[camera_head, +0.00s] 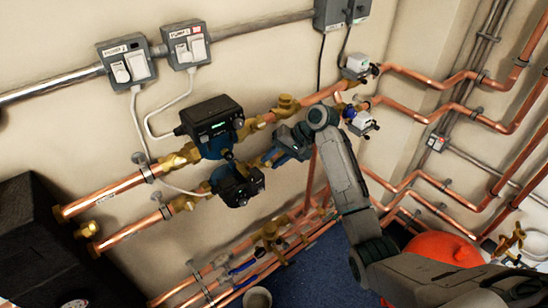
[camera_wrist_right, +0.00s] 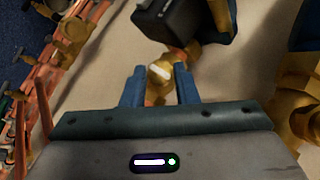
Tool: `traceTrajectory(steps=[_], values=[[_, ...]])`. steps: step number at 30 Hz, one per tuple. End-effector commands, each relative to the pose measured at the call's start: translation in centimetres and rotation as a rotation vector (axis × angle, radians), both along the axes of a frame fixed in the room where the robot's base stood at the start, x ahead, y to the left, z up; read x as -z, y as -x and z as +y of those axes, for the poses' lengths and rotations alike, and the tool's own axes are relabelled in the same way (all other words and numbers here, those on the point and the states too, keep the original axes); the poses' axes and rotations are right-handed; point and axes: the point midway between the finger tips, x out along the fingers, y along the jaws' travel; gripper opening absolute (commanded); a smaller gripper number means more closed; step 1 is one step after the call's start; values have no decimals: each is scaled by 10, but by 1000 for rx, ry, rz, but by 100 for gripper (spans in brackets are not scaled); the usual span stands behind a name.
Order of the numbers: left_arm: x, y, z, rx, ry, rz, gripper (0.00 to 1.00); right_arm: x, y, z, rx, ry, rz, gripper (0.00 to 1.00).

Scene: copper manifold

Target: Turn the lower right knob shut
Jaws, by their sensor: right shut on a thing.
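My right gripper (camera_head: 268,157) reaches in from the right, at the right side of the lower pump (camera_head: 238,187). In the right wrist view its two blue fingers (camera_wrist_right: 159,92) are shut on the lower right knob (camera_wrist_right: 159,74), a brass part with a pale bar on its face. The knob sits on brass pipework just below the black pump box (camera_wrist_right: 180,20). In the head view the gripper hides the knob, and I cannot tell how far it is turned. My left gripper is not in view.
The upper pump (camera_head: 210,122) is close above the lower one. A brass valve (camera_head: 285,105) is on the upper pipe. Copper pipes (camera_head: 250,270) run below, and a red vessel (camera_head: 442,248) stands at the lower right. A black box (camera_head: 35,220) is at the left.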

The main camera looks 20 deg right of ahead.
Motion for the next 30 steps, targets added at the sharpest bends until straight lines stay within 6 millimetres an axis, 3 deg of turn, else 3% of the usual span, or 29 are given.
traceTrajectory(steps=[10,11,12,23,30], values=[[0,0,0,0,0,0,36,0,0,0,-1,3,0,4],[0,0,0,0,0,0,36,0,0,0,-1,3,0,31],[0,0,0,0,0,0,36,0,0,0,-1,3,0,36],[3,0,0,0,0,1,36,-3,1,-4,1,3,-1,36],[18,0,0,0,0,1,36,-32,8,-31,2,6,-6,36]])
